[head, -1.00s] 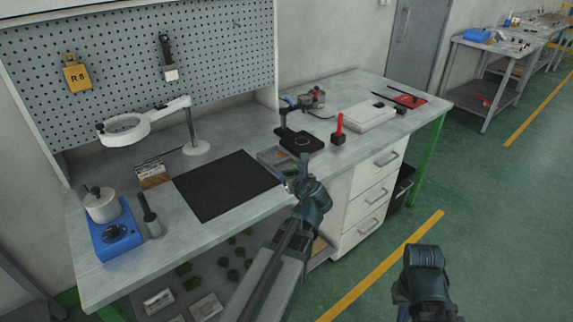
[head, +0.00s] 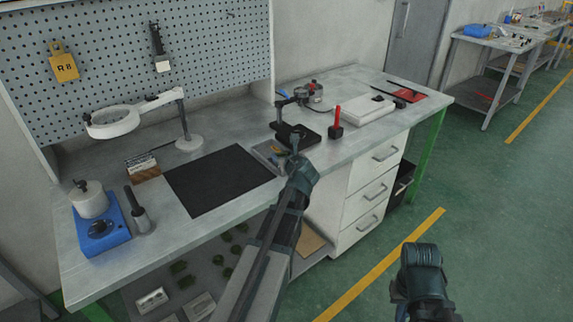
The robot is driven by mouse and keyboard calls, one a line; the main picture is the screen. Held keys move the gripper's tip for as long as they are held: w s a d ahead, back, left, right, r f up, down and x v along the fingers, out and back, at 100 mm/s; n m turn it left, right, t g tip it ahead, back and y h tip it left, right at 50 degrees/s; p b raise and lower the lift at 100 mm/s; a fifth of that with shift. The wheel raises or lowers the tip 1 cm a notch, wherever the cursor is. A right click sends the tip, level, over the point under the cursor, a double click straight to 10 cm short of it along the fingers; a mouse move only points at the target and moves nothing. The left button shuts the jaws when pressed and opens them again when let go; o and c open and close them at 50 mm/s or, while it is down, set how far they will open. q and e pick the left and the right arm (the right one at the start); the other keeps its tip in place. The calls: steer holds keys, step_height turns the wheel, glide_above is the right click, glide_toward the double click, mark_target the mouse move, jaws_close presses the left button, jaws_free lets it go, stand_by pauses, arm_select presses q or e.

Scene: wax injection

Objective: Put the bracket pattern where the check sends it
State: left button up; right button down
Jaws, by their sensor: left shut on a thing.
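My left gripper (head: 294,148) is over the bench in front of the black stand (head: 312,139), by the right end of a shallow grey tray. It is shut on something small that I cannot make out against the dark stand. I cannot pick out the bracket pattern for certain. The tray (head: 262,149) holds small yellow and dark items, and my left arm hides part of it. My right arm's end (head: 424,268) is low at the right, over the floor, away from the bench; its fingers cannot be made out.
A black mat (head: 218,182) lies bare in the bench middle. A ring magnifier (head: 114,121), a blue-based pot heater (head: 98,228) and a wooden block (head: 143,168) stand left. A red-handled tool (head: 336,124), white case (head: 362,109) and red mat (head: 408,95) are right.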

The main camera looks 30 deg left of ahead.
arm_select(q)
steer(key=shift+f, duration=0.5)
steer(key=shift+a+r, duration=0.1)
arm_select(e)
steer(key=shift+d+f, duration=0.15)
steer(key=shift+f, duration=0.25)
steer(key=shift+f, duration=0.1)
arm_select(q)
steer(key=o, duration=1.1)
steer(key=shift+c, duration=0.2)
